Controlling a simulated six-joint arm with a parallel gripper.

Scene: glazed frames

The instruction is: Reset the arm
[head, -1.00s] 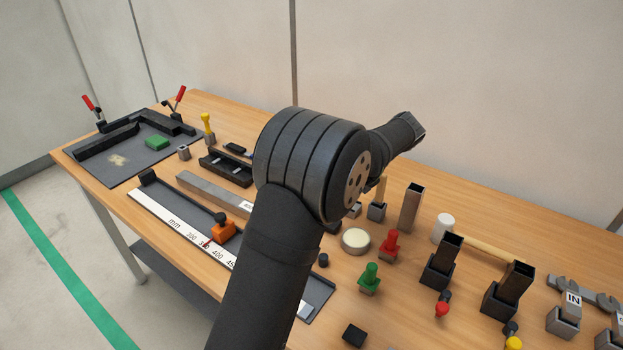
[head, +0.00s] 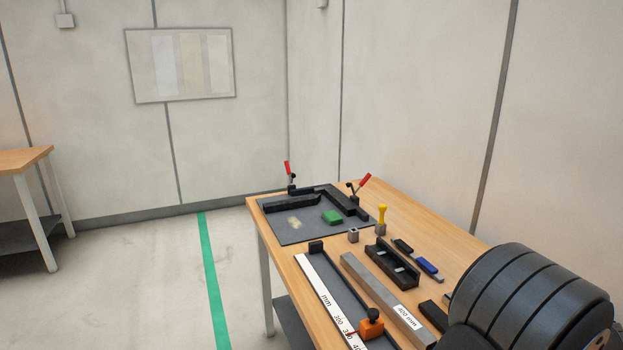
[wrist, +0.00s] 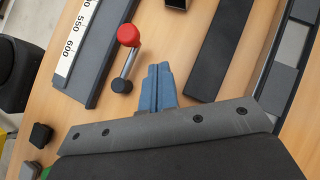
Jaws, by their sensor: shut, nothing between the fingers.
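My gripper (wrist: 158,88) shows only in the wrist view, pointing up the picture over the wooden table. Its two blue fingers lie together with nothing between them. A lever with a red ball knob (wrist: 128,36) and a black end is just left of the fingertips, and a long dark bar (wrist: 220,50) is to their right. I cannot tell how high the fingers are above the table. In the head view only a dark rounded joint of my arm shows at the lower right; my gripper is out of that view.
The wrist view also shows a ruler (wrist: 78,42) at upper left, a black block (wrist: 40,135) and a tray edge with grey pieces at right. The head view shows a clamp fixture with a green block (head: 332,217), an orange slider (head: 371,325) and a steel bar (head: 370,285).

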